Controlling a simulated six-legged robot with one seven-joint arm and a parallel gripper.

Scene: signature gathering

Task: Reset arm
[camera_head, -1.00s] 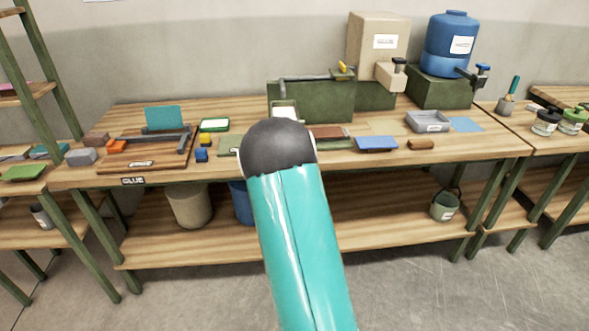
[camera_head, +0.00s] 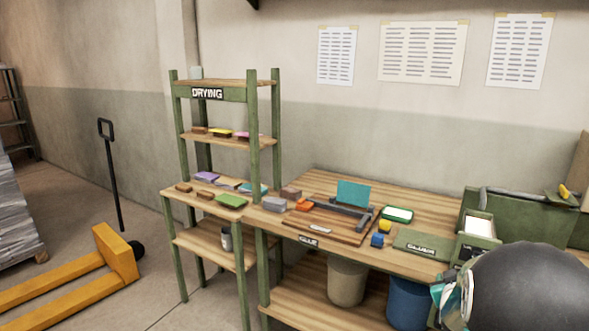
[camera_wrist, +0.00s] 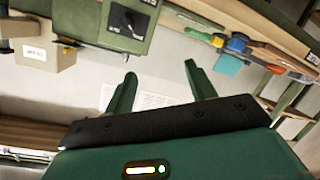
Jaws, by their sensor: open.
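My gripper (camera_wrist: 160,72) shows in the wrist view with its two green fingers spread apart and nothing between them. Behind the fingers I see pale wall with paper sheets on it. The wrist view is strongly tilted. In the head view, the dark round joint of my arm fills the lower right corner, in front of the workbench (camera_head: 420,190); the gripper itself cannot be made out there.
A green drying rack (camera_head: 208,94) with small coloured blocks stands left of the workbench. The bench carries a wooden glue board (camera_head: 335,232) and a green press (camera_head: 500,205). A yellow pallet jack (camera_head: 112,255) stands at the left. Floor between jack and rack is clear.

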